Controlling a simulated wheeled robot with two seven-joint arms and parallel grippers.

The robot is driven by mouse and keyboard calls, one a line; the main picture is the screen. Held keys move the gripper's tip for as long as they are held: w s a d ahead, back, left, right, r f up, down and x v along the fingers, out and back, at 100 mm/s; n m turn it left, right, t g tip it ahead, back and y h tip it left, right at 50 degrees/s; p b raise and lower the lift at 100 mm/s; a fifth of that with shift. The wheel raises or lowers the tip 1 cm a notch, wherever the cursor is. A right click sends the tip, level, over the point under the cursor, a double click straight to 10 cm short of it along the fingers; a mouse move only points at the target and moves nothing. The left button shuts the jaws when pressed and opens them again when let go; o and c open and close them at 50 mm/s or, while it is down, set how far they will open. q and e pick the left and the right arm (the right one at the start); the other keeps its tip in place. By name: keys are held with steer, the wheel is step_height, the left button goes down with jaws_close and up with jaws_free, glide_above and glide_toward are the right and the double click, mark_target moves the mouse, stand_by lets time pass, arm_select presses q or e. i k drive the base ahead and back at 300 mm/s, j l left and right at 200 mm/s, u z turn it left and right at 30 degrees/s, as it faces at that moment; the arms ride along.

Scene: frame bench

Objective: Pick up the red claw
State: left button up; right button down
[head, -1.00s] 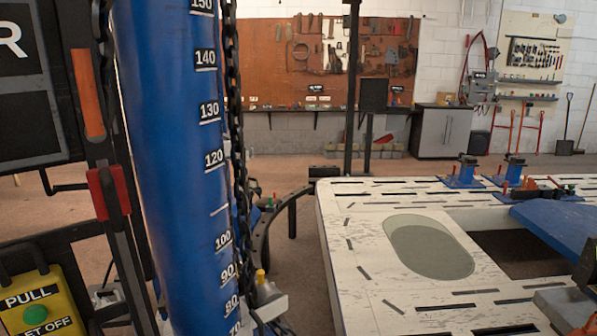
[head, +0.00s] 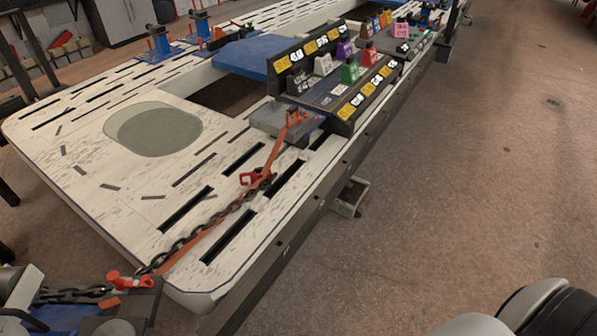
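Several red or orange pieces show, and I cannot tell for sure which is the red claw. A red piece (head: 369,58) stands in the labelled rack among green, purple, white and pink ones. A red hook (head: 252,179) lies on the white bench top, where a dark chain meets an orange strap. Another red-orange hook (head: 125,281) is at the chain's lower left end, by the bench's near corner. No gripper of mine is clearly in view, and none is seen touching these pieces.
The white slotted bench (head: 75,160) runs from lower left to upper right, with an oval opening. The black rack (head: 345,125) with yellow and white labels sits along its right side. A blue panel (head: 248,60) is behind. The brown floor (head: 470,170) at right is clear.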

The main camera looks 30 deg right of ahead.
mark_target(254, 175)
steer(key=i+l, duration=0.15)
steer(key=l, duration=0.2)
steer(key=i+l, duration=0.15)
steer(key=l, duration=0.15)
steer(key=i+l, duration=0.2)
steer(key=l, duration=0.15)
steer(key=i+l, duration=0.15)
steer(key=l, duration=0.15)
steer(key=z, duration=0.05)
